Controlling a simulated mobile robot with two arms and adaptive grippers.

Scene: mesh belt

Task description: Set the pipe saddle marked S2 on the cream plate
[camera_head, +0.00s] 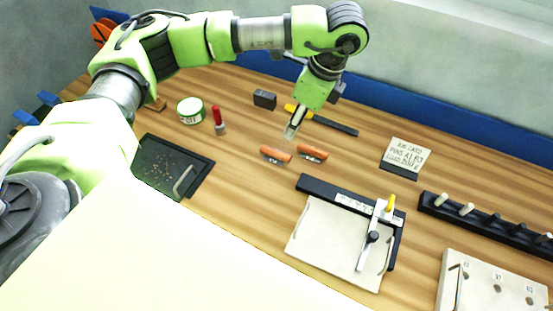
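My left arm reaches over the table from the left. Its gripper (291,131) points down, just above and behind two small orange pieces, and the gap between its fingers is too small to read. One orange piece (275,155) lies left and the other orange piece (312,152) lies right, both apart from the fingertips. I cannot read an S2 mark on anything, so I cannot tell which is the pipe saddle. A cream plate (318,238) lies against a black corner fence with a metal clamp. Another pale plate (480,291) with small labels is at the lower right. My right gripper is not in view.
A black tray (152,148) holds small bits and a bent metal rod. A green-white tin (190,110), a red marker-like item (218,118) and a dark block (264,99) stand behind. A black peg rack (490,222) and a lettered card (407,155) are right.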

